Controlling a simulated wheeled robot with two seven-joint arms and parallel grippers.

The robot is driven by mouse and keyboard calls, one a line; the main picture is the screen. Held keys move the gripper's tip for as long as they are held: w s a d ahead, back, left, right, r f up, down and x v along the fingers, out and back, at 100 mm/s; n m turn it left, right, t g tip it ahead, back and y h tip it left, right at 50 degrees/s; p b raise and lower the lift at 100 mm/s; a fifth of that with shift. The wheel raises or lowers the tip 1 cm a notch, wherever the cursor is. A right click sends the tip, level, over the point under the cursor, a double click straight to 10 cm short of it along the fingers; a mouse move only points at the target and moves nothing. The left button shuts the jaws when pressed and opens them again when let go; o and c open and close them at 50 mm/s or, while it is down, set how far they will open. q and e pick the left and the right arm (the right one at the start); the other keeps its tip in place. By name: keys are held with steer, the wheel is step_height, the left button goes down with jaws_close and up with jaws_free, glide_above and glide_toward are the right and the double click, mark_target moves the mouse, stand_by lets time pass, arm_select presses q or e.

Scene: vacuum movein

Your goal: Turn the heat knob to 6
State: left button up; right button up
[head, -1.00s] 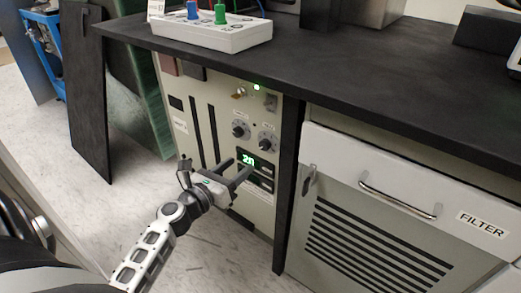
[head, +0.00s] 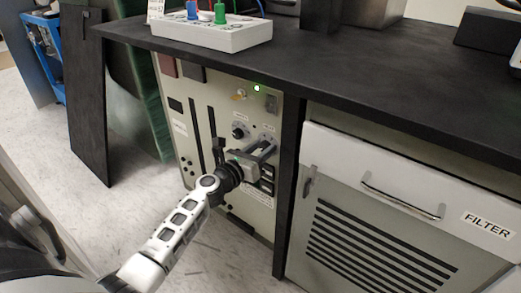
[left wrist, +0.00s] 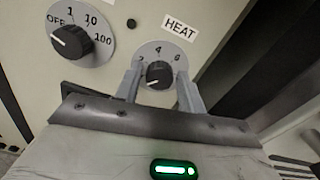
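The heat knob (left wrist: 158,73) is a small black knob on a round grey dial under a white HEAT label (left wrist: 180,29). The numbers 4 and 6 show above it, with 6 at the upper right. A pale mark on the knob seems to point to the lower left, away from the 6. My left gripper (left wrist: 160,88) is open, with one finger on each side of the knob; I cannot tell whether they touch it. In the head view, my left gripper (head: 264,149) is at the panel and largely hides the knob. My right gripper is not in view.
A second black knob (left wrist: 72,43), marked OFF, 1, 10, 100, sits left of the heat knob. The control panel (head: 190,150) stands under a black tabletop (head: 350,75), beside a dark post (head: 289,170). A FILTER drawer (head: 400,185) is at the right.

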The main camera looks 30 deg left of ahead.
arm_select(q)
steer(key=c, duration=0.6)
steer(key=shift+o, duration=0.2)
steer(key=shift+m, duration=0.3)
